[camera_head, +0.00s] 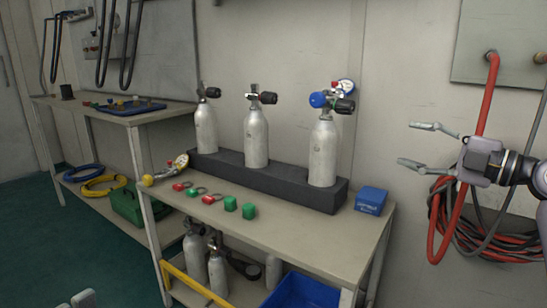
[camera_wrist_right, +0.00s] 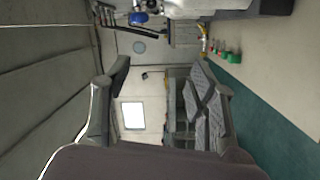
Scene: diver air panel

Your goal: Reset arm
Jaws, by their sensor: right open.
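My right gripper (camera_head: 408,145) is at the right of the head view, in the air beside the wall. Its two fingers are spread, pointing left, with nothing between them. In the right wrist view the fingers of my right gripper (camera_wrist_right: 165,85) stand apart and empty. Grey tips at the bottom left edge of the head view look like my left gripper (camera_head: 80,299); most of it is cut off. Three grey cylinders, left (camera_head: 206,130), middle (camera_head: 256,138) and right (camera_head: 322,153), stand upright in a dark rack (camera_head: 270,178). A blue-knobbed regulator (camera_head: 320,100) with a gauge is on the right cylinder.
The workbench (camera_head: 290,232) holds a blue box (camera_head: 370,200), green and red caps and a brass gauge piece (camera_head: 165,173). Red and black hoses (camera_head: 440,225) hang on the wall close below my right gripper. A second bench (camera_head: 140,117) stands at the left. Green floor lies open at left.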

